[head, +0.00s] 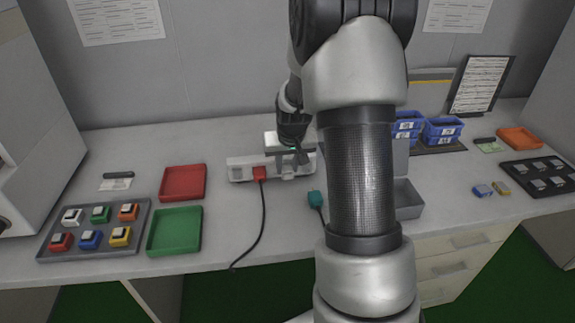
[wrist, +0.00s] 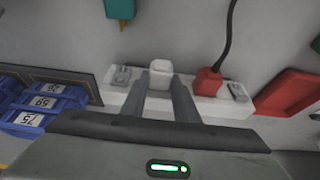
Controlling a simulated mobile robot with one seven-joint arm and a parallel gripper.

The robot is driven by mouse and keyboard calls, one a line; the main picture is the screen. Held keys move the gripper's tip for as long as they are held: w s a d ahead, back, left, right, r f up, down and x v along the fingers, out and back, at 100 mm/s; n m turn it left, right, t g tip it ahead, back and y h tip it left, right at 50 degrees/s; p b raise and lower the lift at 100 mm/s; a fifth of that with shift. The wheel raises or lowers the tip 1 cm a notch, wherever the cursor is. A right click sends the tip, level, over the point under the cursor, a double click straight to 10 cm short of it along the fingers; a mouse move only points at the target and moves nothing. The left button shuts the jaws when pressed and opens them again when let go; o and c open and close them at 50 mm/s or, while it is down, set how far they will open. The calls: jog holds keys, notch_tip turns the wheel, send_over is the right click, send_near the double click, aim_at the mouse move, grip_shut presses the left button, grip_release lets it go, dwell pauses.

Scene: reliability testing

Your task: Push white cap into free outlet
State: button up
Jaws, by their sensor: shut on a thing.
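The white power strip (head: 240,171) lies across the middle of the table; in the wrist view it runs behind my fingers (wrist: 112,96). A red plug (head: 260,173) sits in it, and it shows in the wrist view too (wrist: 207,82). My gripper (head: 291,158) is over the strip to the right of the red plug. In the wrist view my gripper (wrist: 161,80) is shut on the white cap (wrist: 160,68), which is at the strip. I cannot tell how deep the cap sits. The outlet under it is hidden, and the cap is not clear in the head view.
A teal plug (head: 315,198) lies in front of the strip. Red (head: 183,182) and green (head: 174,230) trays and a grey button panel (head: 47,240) are left. Blue bins (head: 443,131) stand right. A grey open box (head: 408,199) is partly behind my arm.

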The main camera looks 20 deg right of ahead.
aim_at(288, 179)
jog(key=shift+w+r, duration=0.1)
jog(key=shift+w, duration=0.1)
jog(key=shift+s+a+b, duration=0.15)
jog(key=shift+s+a, duration=0.1)
jog(key=shift+s, duration=0.7)
jog(key=shift+s+a+b, duration=0.15)
jog(key=shift+s+a, duration=0.1)
jog(key=shift+s, duration=0.65)
notch_tip(288, 179, up, 8)
jog(key=f+p, duration=0.1)
jog(key=p, duration=0.3)
jog(key=s+a+n+y+b, duration=0.1)
jog(key=s+a+n+b, duration=0.3)
jog(key=a, duration=1.1)
jog(key=w+p+v, duration=0.1)
jog(key=p+v, duration=1.2)
jog(key=p, duration=1)
jog(key=shift+w+d+r+m, duration=0.2)
jog(key=shift+d+r+m, duration=0.05)
jog(key=shift+r+m, duration=0.15)
jog(key=shift+d+f, duration=0.1)
jog(key=shift+f, duration=0.15)
